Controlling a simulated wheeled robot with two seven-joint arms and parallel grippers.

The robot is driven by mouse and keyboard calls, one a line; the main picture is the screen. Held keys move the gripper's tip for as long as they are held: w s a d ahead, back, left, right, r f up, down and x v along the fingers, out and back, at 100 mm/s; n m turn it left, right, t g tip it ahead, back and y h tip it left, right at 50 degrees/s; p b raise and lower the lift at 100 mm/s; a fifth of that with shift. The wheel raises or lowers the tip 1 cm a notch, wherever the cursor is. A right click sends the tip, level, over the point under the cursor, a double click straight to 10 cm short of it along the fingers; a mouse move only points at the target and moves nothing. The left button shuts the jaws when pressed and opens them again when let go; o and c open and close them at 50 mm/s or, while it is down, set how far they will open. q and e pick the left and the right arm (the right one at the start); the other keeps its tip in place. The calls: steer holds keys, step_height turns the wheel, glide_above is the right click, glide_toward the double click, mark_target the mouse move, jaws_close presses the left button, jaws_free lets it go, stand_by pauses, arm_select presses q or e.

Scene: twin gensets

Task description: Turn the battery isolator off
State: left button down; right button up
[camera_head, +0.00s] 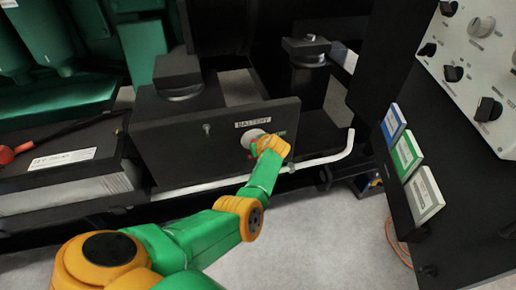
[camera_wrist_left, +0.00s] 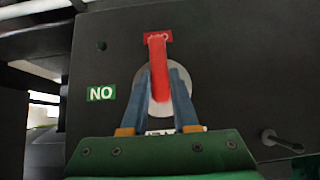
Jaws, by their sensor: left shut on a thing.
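The battery isolator is a round pale disc (camera_head: 251,138) with a red handle, on a black panel (camera_head: 180,150) under a "BATTERY" label (camera_head: 253,123). In the left wrist view, which looks upside down, the red handle (camera_wrist_left: 158,75) crosses the disc (camera_wrist_left: 141,98) and its far end overlaps a red label (camera_wrist_left: 149,36). A green label (camera_wrist_left: 101,93), reading "ON" inverted, lies to one side, away from the handle. My left gripper (camera_wrist_left: 160,82) is shut on the handle, with a blue finger on each side. In the head view my left gripper (camera_head: 262,142) hides most of the handle. My right gripper is out of view.
A small toggle (camera_head: 207,128) sits on the same panel. A white pipe (camera_head: 315,162) runs below it. A battery (camera_head: 65,170) stands at left. A dark cabinet with cards (camera_head: 407,155) and a knob panel (camera_head: 470,60) is at right. Grey floor (camera_head: 330,230) is clear in front.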

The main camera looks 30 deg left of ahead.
arm_select(q)
steer(key=c, duration=0.8)
jaws_free()
steer(key=shift+w+a+r, duration=0.1)
steer(key=shift+r, duration=0.15)
steer(key=shift+o, duration=0.6)
steer(key=shift+a+f, duration=0.1)
steer(key=shift+f, duration=0.1)
steer(key=p+v, duration=0.3)
steer(key=v, duration=0.4)
